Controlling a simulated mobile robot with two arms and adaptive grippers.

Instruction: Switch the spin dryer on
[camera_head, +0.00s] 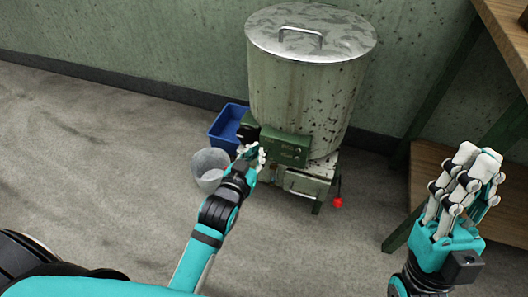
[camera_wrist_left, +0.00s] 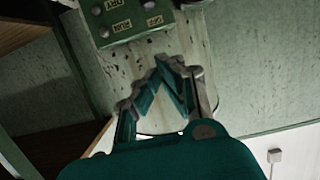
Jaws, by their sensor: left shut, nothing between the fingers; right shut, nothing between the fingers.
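The spin dryer (camera_head: 305,95) is a worn green drum with a grey lid and a metal handle, on a low green stand. My left gripper (camera_head: 254,152) is just left of the panel in the head view. In the left wrist view its fingertips (camera_wrist_left: 172,66) are together and empty, beside the panel against the drum; contact cannot be told. My right gripper (camera_head: 480,160) is shut, empty, far to the right.
A blue bin (camera_head: 228,127) and a grey bucket (camera_head: 209,168) stand left of the dryer, close to my left gripper. A red knob (camera_head: 337,202) hangs at the stand's right. A wooden bench (camera_head: 505,35) is at the right. The floor at left is clear.

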